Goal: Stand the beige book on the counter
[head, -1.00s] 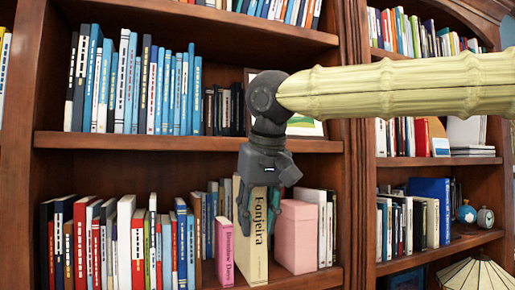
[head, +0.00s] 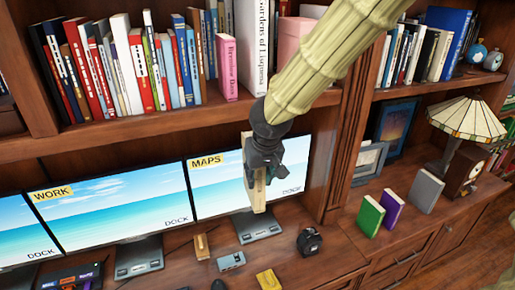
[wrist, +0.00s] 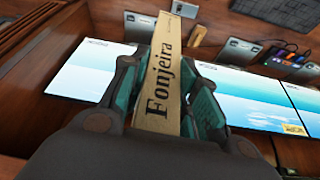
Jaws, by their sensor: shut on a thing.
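The beige book (head: 259,194), with "Fonjeira" on its spine, is held upright in my gripper (head: 263,180), in front of the right "MAPS" monitor. In the wrist view the book's lettered spine (wrist: 170,75) sits between the two teal-padded fingers of my gripper (wrist: 165,95), which are shut on it. The book appears to be in the air above the wooden desk surface; its exact height over it is hard to tell. The wooden counter (head: 402,226) at the right bears a green book (head: 370,215), a purple book (head: 391,208) and a grey book (head: 426,190), all standing.
Monitors (head: 115,200) line the back of the desk. A stapler-like yellow item (head: 268,280), a small grey device (head: 231,261) and a dark tape-measure-like item (head: 309,241) lie in front. A stained-glass lamp (head: 468,118), a clock (head: 465,172) and picture frames (head: 395,128) stand at the right.

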